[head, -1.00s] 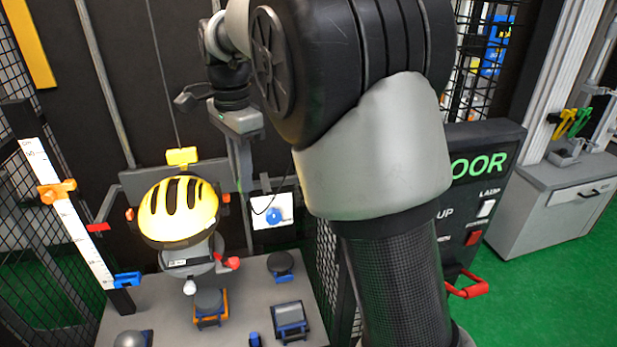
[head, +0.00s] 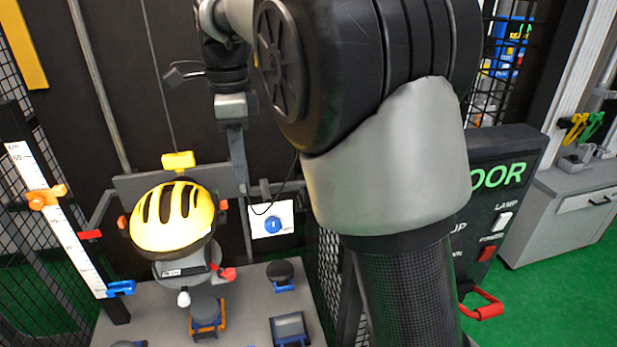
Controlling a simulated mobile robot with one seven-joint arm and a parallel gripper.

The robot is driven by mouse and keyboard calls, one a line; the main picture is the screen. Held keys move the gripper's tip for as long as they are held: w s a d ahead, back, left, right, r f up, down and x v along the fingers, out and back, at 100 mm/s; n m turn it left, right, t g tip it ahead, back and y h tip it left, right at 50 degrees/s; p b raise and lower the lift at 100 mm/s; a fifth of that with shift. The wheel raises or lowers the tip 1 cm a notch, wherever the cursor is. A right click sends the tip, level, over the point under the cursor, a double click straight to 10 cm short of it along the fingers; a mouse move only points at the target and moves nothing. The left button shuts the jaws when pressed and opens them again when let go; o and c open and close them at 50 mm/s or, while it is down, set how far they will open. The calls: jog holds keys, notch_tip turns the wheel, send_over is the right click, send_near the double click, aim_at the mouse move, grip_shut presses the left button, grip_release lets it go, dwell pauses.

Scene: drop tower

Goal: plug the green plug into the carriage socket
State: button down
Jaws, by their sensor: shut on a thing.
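The carriage (head: 130,187) is a grey crossbar behind the yellow and black helmet (head: 172,218), with a yellow block (head: 179,160) on top. My gripper (head: 240,185) points down just right of the helmet, in front of the dark back wall. Its fingers are narrow and small here, and they look shut. I cannot make out a green plug at the fingertips. A thin black cable (head: 284,186) loops just right of them. The carriage socket cannot be made out; the crossbar's right end is partly behind my gripper.
A white plate with a blue round part (head: 272,225) is right of the helmet. The grey table (head: 250,310) holds several small dark blocks. A scale post (head: 55,225) stands left. My arm covers the middle. A dark control panel (head: 490,215) with a red handle stands right.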

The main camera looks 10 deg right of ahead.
jog(key=d+f, duration=0.1)
jog(key=d, duration=0.3)
jog(key=d+f, duration=0.1)
jog(key=d, duration=0.4)
jog(key=d+f, duration=0.1)
jog(key=d, duration=0.3)
jog(key=shift+d+p, duration=0.2)
jog(key=shift+p, duration=0.15)
jog(key=shift+f+b, duration=0.3)
jog(key=shift+f, duration=0.4)
jog(key=c, duration=1.7)
grip_release()
jog(key=shift+c, duration=0.2)
notch_tip(320, 180, up, 18)
jog(key=p, duration=0.3)
jog(key=shift+w+r, duration=0.15)
jog(key=shift+w, duration=0.25)
